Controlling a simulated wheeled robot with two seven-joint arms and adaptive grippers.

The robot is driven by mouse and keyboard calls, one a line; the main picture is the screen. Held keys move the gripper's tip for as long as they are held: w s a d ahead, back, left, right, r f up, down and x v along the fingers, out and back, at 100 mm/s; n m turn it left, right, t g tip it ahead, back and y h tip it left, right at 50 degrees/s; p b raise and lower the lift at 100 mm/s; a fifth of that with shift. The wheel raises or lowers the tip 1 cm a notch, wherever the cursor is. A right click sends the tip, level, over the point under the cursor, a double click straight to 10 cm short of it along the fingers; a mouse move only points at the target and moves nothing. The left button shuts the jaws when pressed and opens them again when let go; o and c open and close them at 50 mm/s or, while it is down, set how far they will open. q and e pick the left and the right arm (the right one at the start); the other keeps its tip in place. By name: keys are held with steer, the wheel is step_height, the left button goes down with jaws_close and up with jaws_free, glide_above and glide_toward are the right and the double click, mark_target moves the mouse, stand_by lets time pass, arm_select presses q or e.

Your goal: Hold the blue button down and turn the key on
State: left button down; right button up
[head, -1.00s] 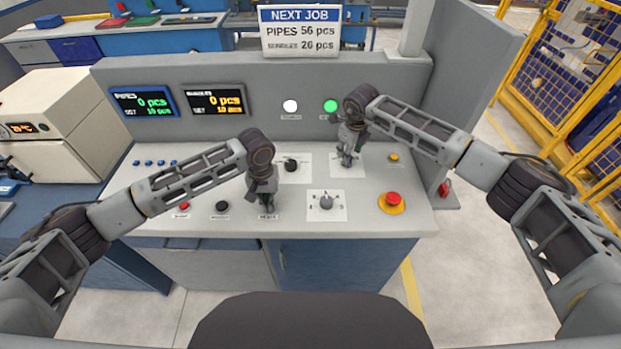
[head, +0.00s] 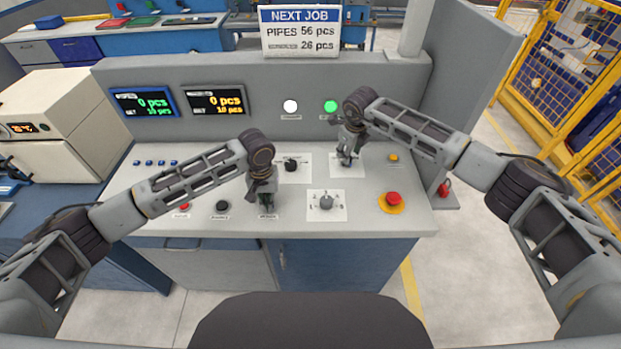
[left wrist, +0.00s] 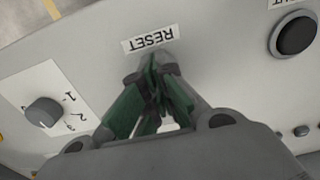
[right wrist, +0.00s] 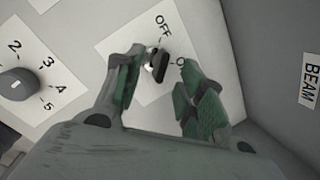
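My left gripper (head: 267,204) points down at the panel, right at the RESET label (left wrist: 149,43). In the left wrist view its green-padded fingers (left wrist: 155,75) are together at the tips. No blue button shows there; whatever lies under the fingertips is hidden. My right gripper (head: 346,161) is over the OFF/ON plate (head: 345,172). In the right wrist view its fingers (right wrist: 160,88) are apart, with the dark key (right wrist: 158,64) between them, closer to the left finger. The OFF label is clear; the ON label is partly covered. I cannot tell whether the fingers touch the key.
A rotary knob (head: 326,202) and another black knob (head: 291,164) sit between my arms. A red emergency button (head: 393,199), a yellow button (head: 394,158), a black button (head: 222,206) and several small blue buttons (head: 161,163) are also on the panel. A white lamp (head: 290,106) and green lamp (head: 331,106) are behind.

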steer(key=shift+x, duration=2.25)
steer(key=shift+r, duration=0.1)
steer(key=shift+c, duration=0.5)
jaws_close()
